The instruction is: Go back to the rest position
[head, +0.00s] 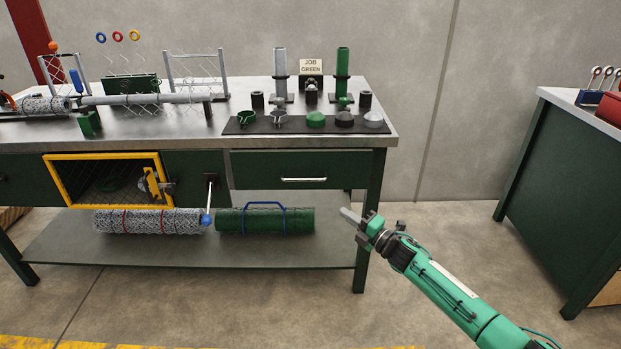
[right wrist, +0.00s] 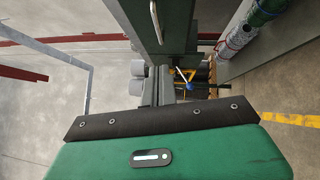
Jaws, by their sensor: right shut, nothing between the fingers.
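My right gripper (head: 350,216) is shut and empty, in the open air in front of the workbench's right front leg. The green arm reaches in from the lower right of the head view. In the right wrist view the green gripper body fills the bottom, with its grey fingers (right wrist: 158,88) together pointing ahead. My left gripper is in neither view. The workbench (head: 220,118) has a steel top and dark green drawers. It also shows, turned on its side, in the right wrist view (right wrist: 165,30).
A green mesh roll (head: 265,220) and a grey mesh roll (head: 150,222) lie on the lower shelf. A yellow-framed cage door (head: 105,180) and a blue-knobbed lever (head: 207,215) are on the bench front. A second cabinet (head: 565,190) stands right; the floor between is clear.

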